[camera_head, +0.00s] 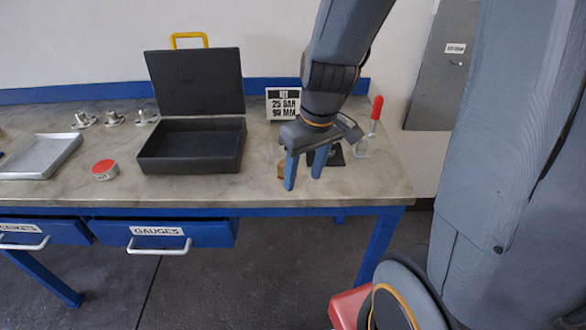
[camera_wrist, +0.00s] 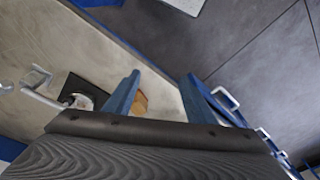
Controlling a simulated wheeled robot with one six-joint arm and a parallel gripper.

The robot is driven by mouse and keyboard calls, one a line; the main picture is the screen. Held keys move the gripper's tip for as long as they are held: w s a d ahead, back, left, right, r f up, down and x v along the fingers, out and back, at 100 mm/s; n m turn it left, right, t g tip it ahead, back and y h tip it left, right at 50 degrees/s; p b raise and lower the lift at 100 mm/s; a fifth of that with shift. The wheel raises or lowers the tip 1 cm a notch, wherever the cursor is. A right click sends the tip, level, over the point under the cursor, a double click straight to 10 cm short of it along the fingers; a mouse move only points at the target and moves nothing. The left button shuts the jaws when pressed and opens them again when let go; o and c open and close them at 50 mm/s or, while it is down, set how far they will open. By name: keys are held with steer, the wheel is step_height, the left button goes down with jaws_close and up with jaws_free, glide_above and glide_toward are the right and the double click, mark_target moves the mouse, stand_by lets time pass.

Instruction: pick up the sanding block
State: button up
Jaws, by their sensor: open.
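A small brown-orange block (camera_head: 281,171), which looks like the sanding block, is on the workbench near its front edge. In the head view it is mostly hidden behind one of my gripper's fingers. In the wrist view the block (camera_wrist: 141,103) shows between the fingers, close beside the left one and partly covered by it. My gripper (camera_head: 304,182) points down over the bench with its two blue fingers apart and nothing held. The wrist view also shows the open fingers (camera_wrist: 161,80). I cannot tell how high the fingertips are above the bench.
A red-handled clamp (camera_head: 375,115) and a black plate (camera_head: 334,157) are right of and behind my gripper. An open black case (camera_head: 190,165) stands left. A red-topped round tin (camera_head: 104,170) and a metal tray (camera_head: 40,155) are farther left. A sign (camera_head: 283,103) stands behind.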

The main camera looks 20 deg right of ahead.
steer(key=w+d+f+n+t+y, duration=0.1)
steer(key=w+d+n+y, duration=0.1)
steer(key=w+n, duration=0.7)
steer(key=shift+w+a+f+m+t+p, duration=0.1)
steer(key=shift+w+a+f+m+p, duration=0.3)
steer(key=shift+w+f, duration=0.6)
steer(key=shift+w+a+f+m+t+p, duration=0.1)
steer(key=shift+w+a+f+m+p, duration=0.25)
steer(key=shift+f, duration=1.15)
steer(key=shift+w+a+f+m+t+p, duration=0.2)
steer(key=shift+w+f+p, duration=0.35)
steer(key=shift+w+f, duration=0.5)
steer(key=shift+s+f, duration=0.15)
steer(key=shift+s, duration=0.05)
steer(key=c, duration=1.3)
steer(key=shift+o, duration=0.2)
step_height(320, 180, up, 10)
steer(key=shift+b, duration=0.55)
